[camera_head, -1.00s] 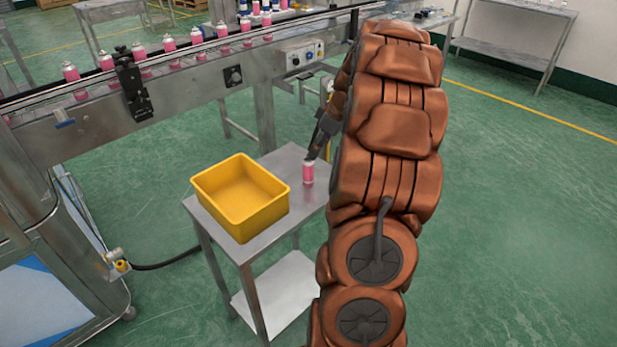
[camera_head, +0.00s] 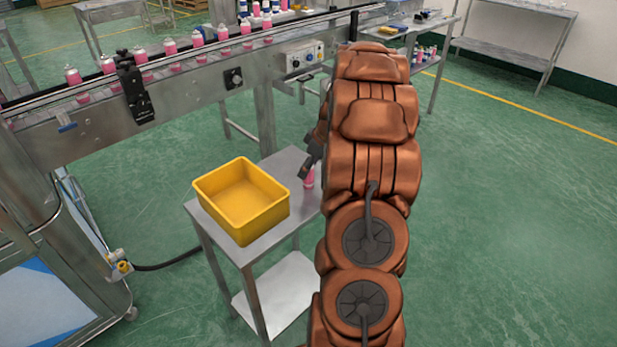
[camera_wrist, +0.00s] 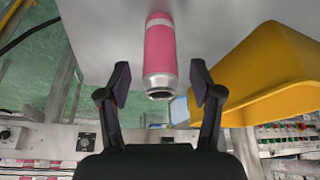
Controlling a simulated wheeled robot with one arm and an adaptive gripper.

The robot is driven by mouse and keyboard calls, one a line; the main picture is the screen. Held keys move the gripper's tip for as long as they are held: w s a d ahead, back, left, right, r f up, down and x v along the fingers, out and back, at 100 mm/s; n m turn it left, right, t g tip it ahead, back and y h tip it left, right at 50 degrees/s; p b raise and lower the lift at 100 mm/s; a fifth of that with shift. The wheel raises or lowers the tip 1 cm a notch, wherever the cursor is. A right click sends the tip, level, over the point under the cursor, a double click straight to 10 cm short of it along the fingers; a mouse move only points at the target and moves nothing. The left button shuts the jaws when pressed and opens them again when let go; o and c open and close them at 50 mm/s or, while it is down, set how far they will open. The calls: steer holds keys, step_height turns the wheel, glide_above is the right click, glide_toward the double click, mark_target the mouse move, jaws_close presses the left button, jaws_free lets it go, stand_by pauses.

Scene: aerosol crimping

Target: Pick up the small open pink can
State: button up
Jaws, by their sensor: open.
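The small pink can (camera_head: 309,178) stands upright on the small metal table (camera_head: 276,232), to the right of the yellow bin. In the head view its upper part is hidden by my gripper (camera_head: 312,158). In the wrist view the can (camera_wrist: 159,50) has a pink body with pale bands and a dark open mouth. My gripper (camera_wrist: 160,85) is open there, its two fingers spread left and right. The can's mouth end lies between the fingertips in the picture, with gaps on both sides. I cannot tell how far the fingertips are from it in depth.
The yellow bin (camera_head: 210,208) stands just left of the can; its side also shows close to the right finger in the wrist view (camera_wrist: 255,75). A conveyor (camera_head: 190,85) with several pink cans runs behind. Open green floor lies to the right.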

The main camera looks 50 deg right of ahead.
steer(key=c, duration=1)
steer(key=shift+r, duration=0.1)
steer(key=shift+a+r+b, duration=0.1)
steer(key=shift+r+b, duration=0.45)
steer(key=shift+r, duration=1.15)
steer(key=s+a+b, duration=0.1)
steer(key=s+a, duration=0.2)
steer(key=a, duration=0.1)
steer(key=s+a+r, duration=0.1)
steer(key=s+a, duration=0.2)
steer(key=a, duration=0.1)
steer(key=s+a+b, duration=0.1)
steer(key=s+a, duration=0.2)
steer(key=a, duration=0.2)
steer(key=shift+r+b, duration=0.2)
steer(key=shift+b, duration=0.15)
